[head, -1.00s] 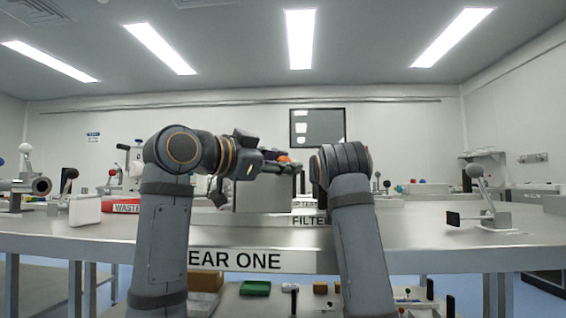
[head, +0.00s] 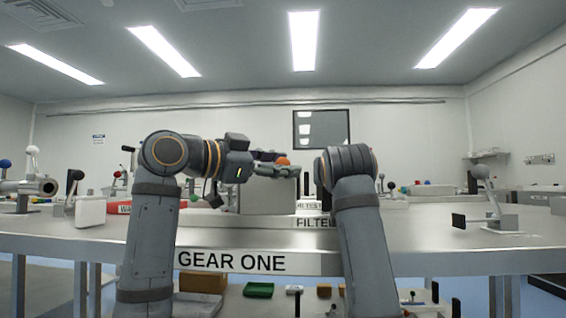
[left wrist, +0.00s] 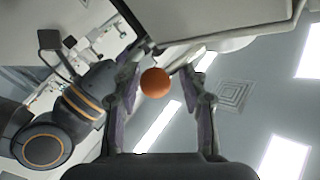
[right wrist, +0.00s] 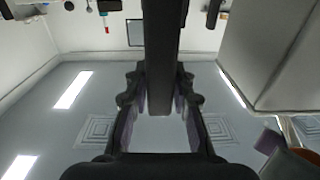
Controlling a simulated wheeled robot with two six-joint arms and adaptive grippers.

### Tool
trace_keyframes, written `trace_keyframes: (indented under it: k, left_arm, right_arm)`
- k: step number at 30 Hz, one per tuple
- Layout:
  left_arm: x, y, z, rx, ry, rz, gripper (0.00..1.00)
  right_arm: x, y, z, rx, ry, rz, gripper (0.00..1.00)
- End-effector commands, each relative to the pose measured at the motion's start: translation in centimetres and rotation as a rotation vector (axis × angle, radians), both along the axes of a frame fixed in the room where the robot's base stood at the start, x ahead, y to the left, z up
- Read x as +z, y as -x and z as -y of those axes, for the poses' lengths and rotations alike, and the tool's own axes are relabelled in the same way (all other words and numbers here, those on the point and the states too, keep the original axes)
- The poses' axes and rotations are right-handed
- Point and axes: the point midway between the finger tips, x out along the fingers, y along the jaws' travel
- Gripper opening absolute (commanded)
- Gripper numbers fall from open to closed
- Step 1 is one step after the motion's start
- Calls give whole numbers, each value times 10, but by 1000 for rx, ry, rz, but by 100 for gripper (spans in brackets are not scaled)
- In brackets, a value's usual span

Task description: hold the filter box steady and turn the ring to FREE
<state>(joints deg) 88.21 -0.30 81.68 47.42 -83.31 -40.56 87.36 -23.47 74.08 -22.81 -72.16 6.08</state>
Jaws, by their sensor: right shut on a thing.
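The grey filter box (head: 265,197) stands on the table behind the FILTER label; it also shows in the right wrist view (right wrist: 270,50). An orange ball knob (head: 283,161) shows at the box's top. In the left wrist view the ball (left wrist: 155,82) lies between the fingers of my left gripper (left wrist: 160,78), which are open with gaps beside it. My right gripper (right wrist: 160,95) is shut on a dark upright bar (right wrist: 162,50) beside the box. In the head view my right arm hides that gripper. I cannot make out the ring or its FREE mark.
A white block (head: 90,211) and a red bin (head: 124,208) stand to the left on the table. A lever stand (head: 490,200) is at the right. The front tabletop between is mostly clear. A low shelf holds a green tray (head: 258,290).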

Motion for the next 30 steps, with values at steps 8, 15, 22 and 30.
trace_keyframes:
  k: [8, 15, 22, 30]
  left_arm:
    - [0, 1, 1, -3, 0, 2, 59]
    - [0, 11, -11, -1, 1, 6, 59]
    - [1, 50, -53, 3, -2, 8, 59]
    - [1, 81, -85, 1, -1, 6, 59]
  right_arm:
    - [-11, -4, -1, 1, 3, -26, 0]
    - [-11, -4, -2, 2, 3, -27, 0]
    - [-11, -4, -2, 2, 3, -27, 0]
    - [-11, -4, -2, 3, 3, -27, 0]
